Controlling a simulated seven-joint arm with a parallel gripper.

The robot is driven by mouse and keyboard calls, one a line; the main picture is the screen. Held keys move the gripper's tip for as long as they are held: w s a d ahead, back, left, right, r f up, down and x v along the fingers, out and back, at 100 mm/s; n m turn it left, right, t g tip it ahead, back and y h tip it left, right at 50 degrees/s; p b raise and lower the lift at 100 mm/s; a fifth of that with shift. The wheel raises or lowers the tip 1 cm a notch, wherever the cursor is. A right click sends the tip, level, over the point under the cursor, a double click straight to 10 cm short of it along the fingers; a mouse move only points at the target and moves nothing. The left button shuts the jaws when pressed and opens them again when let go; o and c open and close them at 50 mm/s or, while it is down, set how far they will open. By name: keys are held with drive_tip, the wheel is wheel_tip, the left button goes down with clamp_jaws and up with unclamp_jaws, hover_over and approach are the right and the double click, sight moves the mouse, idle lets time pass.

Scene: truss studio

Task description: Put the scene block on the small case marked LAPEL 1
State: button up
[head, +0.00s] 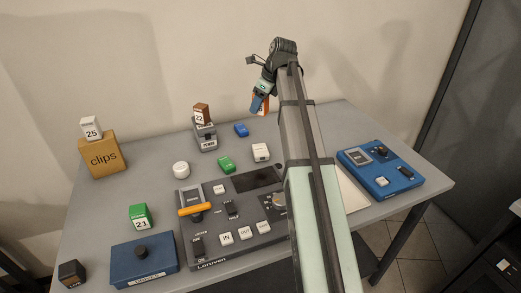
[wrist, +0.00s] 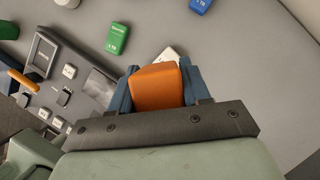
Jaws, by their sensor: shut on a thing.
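My gripper (head: 261,101) is raised above the back of the table, its blue fingers shut on an orange block (wrist: 157,87). The block also shows beside the fingers in the head view (head: 253,101). Its marking is too small to read. A small white case (head: 261,151) stands on the table below the gripper, with a dark mark too small to read. In the wrist view, a white thing (wrist: 171,53), likely this case, shows partly behind the held block. No LAPEL 1 lettering is legible in either view.
A blue drive (head: 241,130) and a green drive (head: 227,164) lie near the white case. A grey box (head: 206,142) bears a brown block marked 22 (head: 202,113). A clips box (head: 103,158), a white round thing (head: 181,169) and a large console (head: 218,249) stand around.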

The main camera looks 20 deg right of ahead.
approach(255, 147)
drive_tip(key=x, duration=0.5)
drive_tip(key=shift+a+f, duration=0.15)
drive_tip(key=shift+f, duration=0.05)
idle(0.3)
drive_tip(key=shift+f, duration=0.15)
drive_tip(key=o, duration=1.1)
drive_tip(key=v, duration=1.2)
drive_tip(key=shift+r, duration=0.2)
